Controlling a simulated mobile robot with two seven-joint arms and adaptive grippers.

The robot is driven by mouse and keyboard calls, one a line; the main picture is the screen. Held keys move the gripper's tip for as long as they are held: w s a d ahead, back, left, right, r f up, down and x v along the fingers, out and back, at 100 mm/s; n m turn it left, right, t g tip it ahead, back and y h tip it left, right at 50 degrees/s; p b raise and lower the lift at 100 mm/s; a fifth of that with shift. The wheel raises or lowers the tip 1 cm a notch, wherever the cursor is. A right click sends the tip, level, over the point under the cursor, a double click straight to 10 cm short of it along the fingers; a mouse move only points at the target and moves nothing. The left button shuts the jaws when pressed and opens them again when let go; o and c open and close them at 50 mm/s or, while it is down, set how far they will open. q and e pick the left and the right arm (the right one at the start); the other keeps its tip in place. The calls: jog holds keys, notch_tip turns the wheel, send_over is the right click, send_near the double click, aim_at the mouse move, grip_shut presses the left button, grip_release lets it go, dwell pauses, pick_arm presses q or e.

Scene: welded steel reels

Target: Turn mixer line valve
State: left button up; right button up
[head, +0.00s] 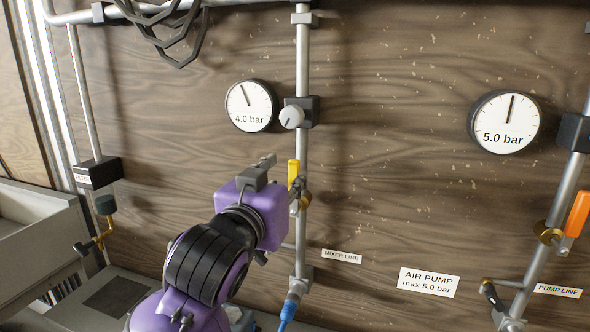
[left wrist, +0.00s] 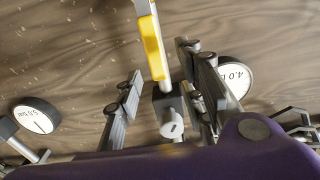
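The mixer line valve has a yellow handle (head: 293,174) that stands upright, along the vertical pipe above the "MIXER LINE" label (head: 341,256). My left gripper (head: 280,180) is just left of the handle in the head view, with one dark finger above its purple body; the other finger is hard to make out. In the left wrist view my left gripper (left wrist: 158,62) is open, its two fingers well apart. The yellow handle (left wrist: 152,45) shows between them there, with no clear contact. My right gripper is not in view.
A 4.0 bar gauge (head: 250,105) and a white knob (head: 291,116) sit above the valve. At the right are a 5.0 bar gauge (head: 505,122) and the pump line's orange handle (head: 577,214). A blue hose (head: 288,311) leaves the mixer pipe's bottom.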

aim_at(293, 172)
pick_arm(q)
jog(key=x, duration=0.5)
jog(key=shift+d, duration=0.2)
grip_shut()
jog(key=shift+w, duration=0.1)
